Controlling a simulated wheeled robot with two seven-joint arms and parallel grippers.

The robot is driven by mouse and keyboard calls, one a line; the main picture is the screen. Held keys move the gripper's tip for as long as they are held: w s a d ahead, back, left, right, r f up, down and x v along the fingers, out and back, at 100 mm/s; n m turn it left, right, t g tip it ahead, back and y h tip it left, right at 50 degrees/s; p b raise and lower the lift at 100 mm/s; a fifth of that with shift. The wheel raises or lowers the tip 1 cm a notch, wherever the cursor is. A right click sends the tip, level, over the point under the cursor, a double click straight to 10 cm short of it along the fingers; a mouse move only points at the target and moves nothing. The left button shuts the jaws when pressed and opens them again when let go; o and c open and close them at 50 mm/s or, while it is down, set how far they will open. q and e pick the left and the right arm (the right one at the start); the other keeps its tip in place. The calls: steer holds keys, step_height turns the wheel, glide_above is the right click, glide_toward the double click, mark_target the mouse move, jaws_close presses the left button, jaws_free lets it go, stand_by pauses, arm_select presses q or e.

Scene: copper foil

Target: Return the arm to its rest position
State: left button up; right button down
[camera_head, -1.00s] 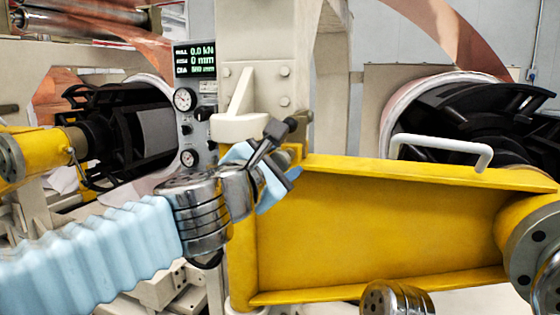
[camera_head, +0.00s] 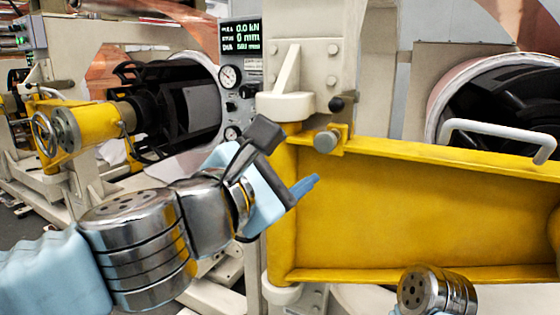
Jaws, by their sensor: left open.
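My left arm comes in from the lower left, with a light blue sleeve and shiny metal wrist rings. My left gripper (camera_head: 289,160) is open and empty, its dark fingers pointing up and right. It shows in front of the left end of a big yellow swing arm (camera_head: 400,205); I cannot tell the exact gap. A grey round pin or knob (camera_head: 326,141) sits at the top left of the yellow arm, apart from the gripper. A metal part (camera_head: 436,292) at the bottom edge looks like my right arm; the right gripper's fingers are not visible.
A control panel (camera_head: 241,80) with a lit display and gauges stands behind my gripper. A white handle (camera_head: 500,135) rises from the yellow arm. Black reel cores (camera_head: 175,110) stand at left and right. A yellow handwheel unit (camera_head: 75,130) is at far left. Floor shows at the left edge.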

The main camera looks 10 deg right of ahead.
arm_select(q)
steer(key=shift+v, duration=0.9)
steer(key=shift+f, duration=0.1)
